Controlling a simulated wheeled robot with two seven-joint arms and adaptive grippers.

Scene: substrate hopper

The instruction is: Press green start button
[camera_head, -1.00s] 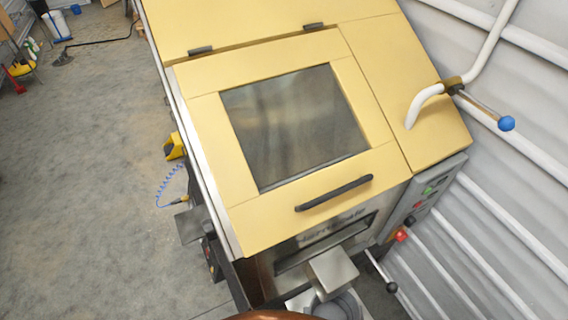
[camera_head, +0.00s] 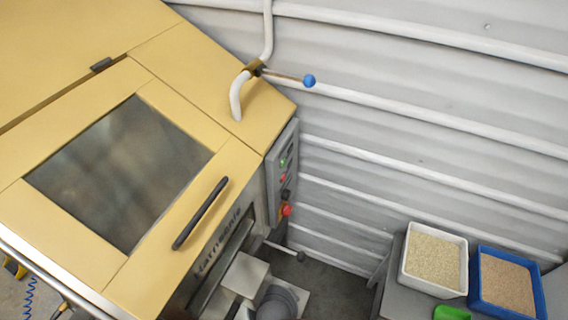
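The yellow hopper machine (camera_head: 235,150) fills the left side of the view. Its narrow grey control panel (camera_head: 272,190) is on the right side face, seen at a steep angle. The small green start button (camera_head: 283,162) sits on the upper part of this panel. A small red button (camera_head: 282,178) is just below it. Further down are a dark knob (camera_head: 286,195) and a larger red button (camera_head: 286,210). Neither of my grippers is in view. Nothing touches the panel.
A lever with a blue ball (camera_head: 309,81) sticks out right above the panel. A black-tipped lever (camera_head: 300,256) is below it. The white tray (camera_head: 406,272) and blue tray (camera_head: 476,290) of grain-like material stand at lower right. A ribbed wall (camera_head: 420,130) closes off the back.

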